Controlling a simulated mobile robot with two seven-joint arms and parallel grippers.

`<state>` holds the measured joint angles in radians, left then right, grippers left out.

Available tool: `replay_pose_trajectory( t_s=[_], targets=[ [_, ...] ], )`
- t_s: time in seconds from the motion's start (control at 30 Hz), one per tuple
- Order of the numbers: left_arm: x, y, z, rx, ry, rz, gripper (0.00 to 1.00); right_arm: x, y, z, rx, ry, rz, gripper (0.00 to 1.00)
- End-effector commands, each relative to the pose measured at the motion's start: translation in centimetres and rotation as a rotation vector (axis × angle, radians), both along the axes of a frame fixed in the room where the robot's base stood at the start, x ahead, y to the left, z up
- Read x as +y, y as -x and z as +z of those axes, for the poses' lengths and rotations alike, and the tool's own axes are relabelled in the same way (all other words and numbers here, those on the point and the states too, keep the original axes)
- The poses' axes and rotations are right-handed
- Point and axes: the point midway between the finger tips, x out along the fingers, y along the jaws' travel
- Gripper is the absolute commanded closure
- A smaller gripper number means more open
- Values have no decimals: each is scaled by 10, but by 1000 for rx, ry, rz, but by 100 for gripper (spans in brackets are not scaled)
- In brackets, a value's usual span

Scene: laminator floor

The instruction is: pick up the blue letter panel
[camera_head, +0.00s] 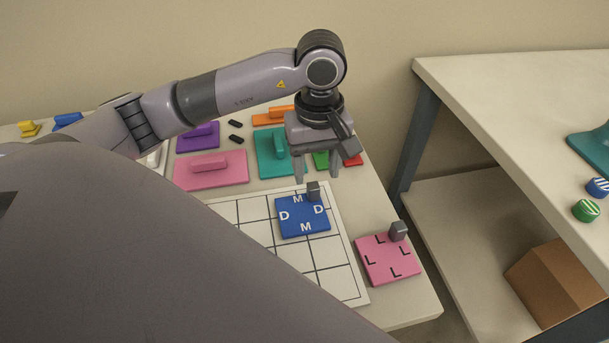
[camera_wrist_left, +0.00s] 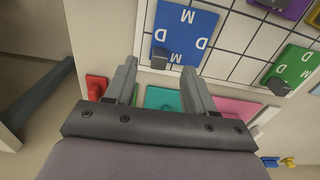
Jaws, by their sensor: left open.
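The blue letter panel (camera_head: 290,228) is a flat square with white letters M and D along its edges. It lies on the white grid board (camera_head: 345,283), with a small grey block knob (camera_head: 313,191) at its far edge. In the left wrist view the blue panel (camera_wrist_left: 183,22) is ahead of the fingers, and its knob (camera_wrist_left: 160,57) shows near its lower corner. My left gripper (camera_head: 316,179) points down, open and empty, above and just behind the panel's knob. In the wrist view the left gripper (camera_wrist_left: 158,72) has its fingers apart, with the knob beyond the gap.
A pink letter panel (camera_head: 385,265) with a knob lies right of the board. Pink (camera_head: 210,177), purple (camera_head: 190,142) and teal (camera_head: 268,165) handled plates lie behind the board. A green letter panel (camera_wrist_left: 291,68) shows in the wrist view. Another table (camera_head: 500,80) stands right, across a gap.

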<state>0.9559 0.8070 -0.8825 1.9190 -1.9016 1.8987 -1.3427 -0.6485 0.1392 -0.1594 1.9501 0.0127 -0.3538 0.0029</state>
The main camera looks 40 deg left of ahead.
Motion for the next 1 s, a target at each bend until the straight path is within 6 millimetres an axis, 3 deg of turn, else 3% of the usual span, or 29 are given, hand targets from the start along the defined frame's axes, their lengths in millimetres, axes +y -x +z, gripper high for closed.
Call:
replay_pose_trajectory(
  t_s=[0.4, 0.7, 0.87, 1.0],
  targets=[
    [5, -3, -51, 2, 1, 0, 46, 0, 1, 7, 3, 1, 1, 46],
    [6, -4, -57, 0, 0, -1, 46, 0, 1, 7, 3, 1, 1, 46],
    [6, -4, -56, -1, 1, -1, 98, 0, 1, 7, 3, 1, 1, 46],
    [5, -4, -56, -1, 1, -1, 100, 0, 1, 7, 3, 1, 1, 46]
  ],
)
